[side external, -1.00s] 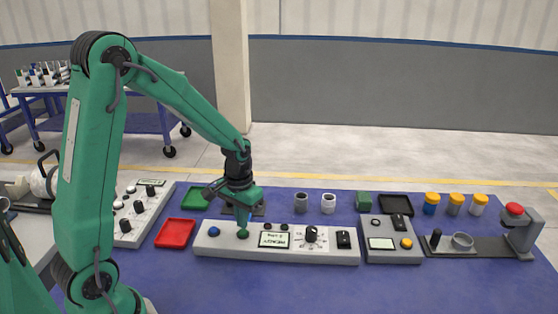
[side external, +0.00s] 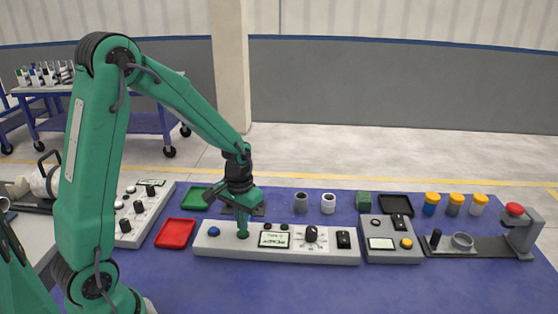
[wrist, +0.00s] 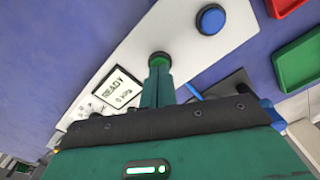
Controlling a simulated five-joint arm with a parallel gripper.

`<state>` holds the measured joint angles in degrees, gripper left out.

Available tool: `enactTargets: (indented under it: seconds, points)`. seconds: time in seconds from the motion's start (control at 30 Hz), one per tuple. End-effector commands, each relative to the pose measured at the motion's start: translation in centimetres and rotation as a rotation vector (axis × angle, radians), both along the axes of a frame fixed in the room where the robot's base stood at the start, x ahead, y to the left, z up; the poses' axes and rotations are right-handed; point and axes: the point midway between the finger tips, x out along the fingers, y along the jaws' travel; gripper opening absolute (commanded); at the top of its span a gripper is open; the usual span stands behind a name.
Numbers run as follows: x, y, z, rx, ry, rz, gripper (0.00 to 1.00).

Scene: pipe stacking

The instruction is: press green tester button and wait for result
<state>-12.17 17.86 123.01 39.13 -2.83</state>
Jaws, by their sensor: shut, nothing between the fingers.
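The tester is a long pale panel (side external: 205,247) on the blue table. Its green button (side external: 243,235) is near the left end, between a blue button (side external: 214,231) and the display (side external: 274,240). My gripper (side external: 242,228) is shut and empty, pointing down with its tips at the green button. In the wrist view the closed fingertips (wrist: 160,66) meet the green button (wrist: 160,57) and partly cover it; I cannot tell how far it is pressed.
A red tray (side external: 175,234) lies left of the panel and a green tray (side external: 196,198) behind it. A grey box with a yellow button (side external: 406,243) stands to the right. Grey (side external: 301,202) and white (side external: 328,203) pipe pieces stand behind. The table in front is clear.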

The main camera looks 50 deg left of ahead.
Motion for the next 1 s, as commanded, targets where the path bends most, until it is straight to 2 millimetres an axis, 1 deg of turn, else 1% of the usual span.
enactTargets:
  seconds: [0.8,1.0]
  points:
    - [0.0,0.0,-1.2,0.0,0.001,0.0,0.0]
    - [0.0,0.0,-1.2,0.0,0.001,0.0,0.0]
